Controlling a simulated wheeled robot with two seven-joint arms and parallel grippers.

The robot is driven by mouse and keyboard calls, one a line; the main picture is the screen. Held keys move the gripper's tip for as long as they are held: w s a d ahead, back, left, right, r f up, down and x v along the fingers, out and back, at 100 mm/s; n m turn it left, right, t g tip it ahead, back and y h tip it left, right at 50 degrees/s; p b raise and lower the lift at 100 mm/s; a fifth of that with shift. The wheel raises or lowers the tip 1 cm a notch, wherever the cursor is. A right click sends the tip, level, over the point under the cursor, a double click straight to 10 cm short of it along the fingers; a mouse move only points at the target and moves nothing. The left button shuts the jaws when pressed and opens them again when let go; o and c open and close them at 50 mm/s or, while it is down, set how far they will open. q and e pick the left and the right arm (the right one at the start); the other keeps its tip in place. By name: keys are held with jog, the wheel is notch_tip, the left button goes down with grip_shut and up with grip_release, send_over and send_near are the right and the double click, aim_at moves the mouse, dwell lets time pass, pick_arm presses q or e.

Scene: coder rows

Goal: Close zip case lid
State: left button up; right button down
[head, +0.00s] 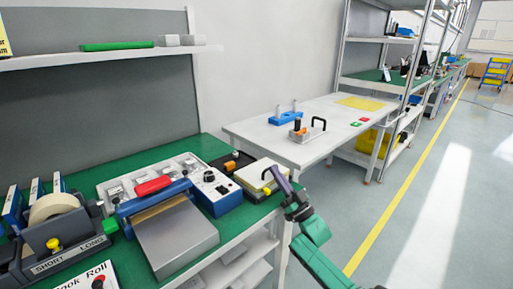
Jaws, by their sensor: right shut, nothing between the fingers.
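A low box with a cream top and dark sides (252,177) sits at the right end of the green workbench. It may be the zip case, but it is too small to tell its lid or zip for sure. A black open tray-like item (229,160) with something orange in it lies just behind and left of it. My right gripper (268,181) is shut and empty, at the right edge of the cream-topped box. It hides part of that edge; I cannot tell whether it touches. My left gripper is not in view.
A blue control box (217,191), a grey machine with a red handle (177,238) and a tape dispenser (54,226) crowd the bench to the left. A white table (265,133) with a blue fixture stands behind. The floor to the right is clear.

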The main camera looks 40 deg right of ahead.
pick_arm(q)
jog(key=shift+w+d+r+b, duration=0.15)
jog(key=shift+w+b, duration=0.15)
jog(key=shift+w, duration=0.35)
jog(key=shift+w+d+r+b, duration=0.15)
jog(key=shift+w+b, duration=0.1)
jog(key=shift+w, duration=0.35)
pick_arm(e)
jog(key=v, duration=1.3)
jog(key=shift+s+f, duration=0.2)
jog(key=shift+s, duration=0.1)
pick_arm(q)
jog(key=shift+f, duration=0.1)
